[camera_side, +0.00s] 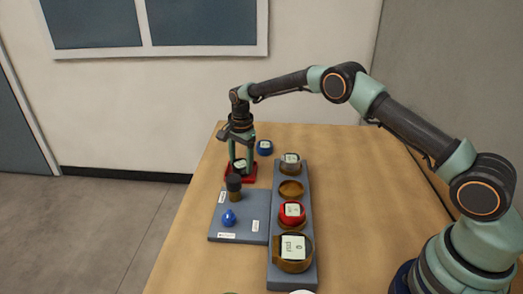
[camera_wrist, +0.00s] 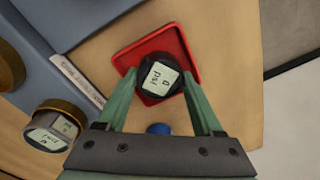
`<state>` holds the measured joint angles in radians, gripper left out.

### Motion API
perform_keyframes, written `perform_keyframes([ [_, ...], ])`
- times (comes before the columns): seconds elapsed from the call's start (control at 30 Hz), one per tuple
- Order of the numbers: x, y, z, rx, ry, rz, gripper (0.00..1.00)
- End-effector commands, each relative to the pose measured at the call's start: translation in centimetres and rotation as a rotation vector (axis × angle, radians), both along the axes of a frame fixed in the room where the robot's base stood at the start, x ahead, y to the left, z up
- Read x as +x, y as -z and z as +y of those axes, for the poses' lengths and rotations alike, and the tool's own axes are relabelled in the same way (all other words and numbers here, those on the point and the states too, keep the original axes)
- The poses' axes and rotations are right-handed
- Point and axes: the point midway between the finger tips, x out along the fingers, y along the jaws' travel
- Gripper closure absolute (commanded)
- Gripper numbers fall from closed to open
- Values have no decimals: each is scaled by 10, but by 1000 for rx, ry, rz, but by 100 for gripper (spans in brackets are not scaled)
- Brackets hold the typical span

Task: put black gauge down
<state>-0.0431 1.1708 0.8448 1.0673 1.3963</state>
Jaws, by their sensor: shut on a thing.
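My gripper (camera_side: 240,160) is shut on the black gauge (camera_wrist: 158,80), which has a pale display face. It also shows between the fingers in the side view (camera_side: 239,165). In the wrist view the gripper (camera_wrist: 160,82) has one finger on each side of the gauge. The red tray (camera_wrist: 158,44) is below the gauge, which overlaps its near part. The tray also shows in the side view (camera_side: 250,178). I cannot tell whether the gauge touches the tray floor.
A blue gauge (camera_side: 265,147) stands behind the tray. A grey board (camera_side: 250,208) carries a blue bulb (camera_side: 229,217) and a dark-topped post (camera_side: 234,184).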

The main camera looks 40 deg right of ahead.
Motion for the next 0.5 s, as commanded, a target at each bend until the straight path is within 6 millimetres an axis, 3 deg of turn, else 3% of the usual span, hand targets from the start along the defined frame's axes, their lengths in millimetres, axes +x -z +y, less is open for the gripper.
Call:
perform_keyframes([
  [0.17, 0, 2, 0, 0, 0, 0, 100],
  [0.2, 0, 2, 0, 0, 0, 0, 20],
  [0.5, 0, 2, 0, 0, 0, 0, 19],
])
